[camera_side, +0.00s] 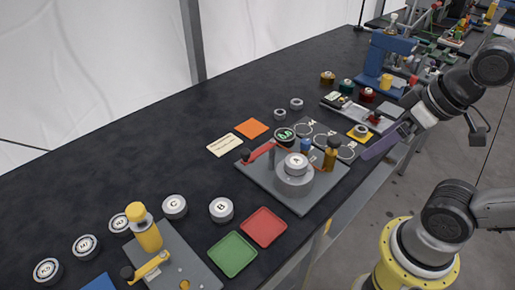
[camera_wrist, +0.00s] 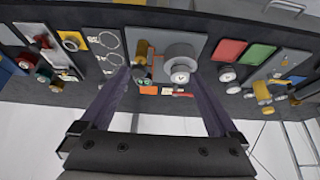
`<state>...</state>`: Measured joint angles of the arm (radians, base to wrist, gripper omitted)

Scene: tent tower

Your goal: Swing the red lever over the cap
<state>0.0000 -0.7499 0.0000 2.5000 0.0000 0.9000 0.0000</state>
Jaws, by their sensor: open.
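The red lever (camera_side: 260,151), with a dark knob at its left end, sits on the grey plate (camera_side: 306,202) to the left of and behind the cap. It points away to the left and is not over the cap. The pale cap (camera_side: 296,161), marked A, sits on top of a grey round body. My gripper (camera_side: 372,150) is to the right of the plate, with purple fingers apart and nothing between them. In the wrist view the red lever (camera_wrist: 182,95) shows just below the cap (camera_wrist: 180,77), and my open fingers (camera_wrist: 160,72) reach towards the plate.
A yellow-brown post (camera_side: 331,153) and a small blue part stand on the plate by the cap. A round green-lit display (camera_side: 285,135) is behind the lever. Red (camera_side: 264,227) and green (camera_side: 232,254) trays lie in front. The black table's back left is largely clear.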

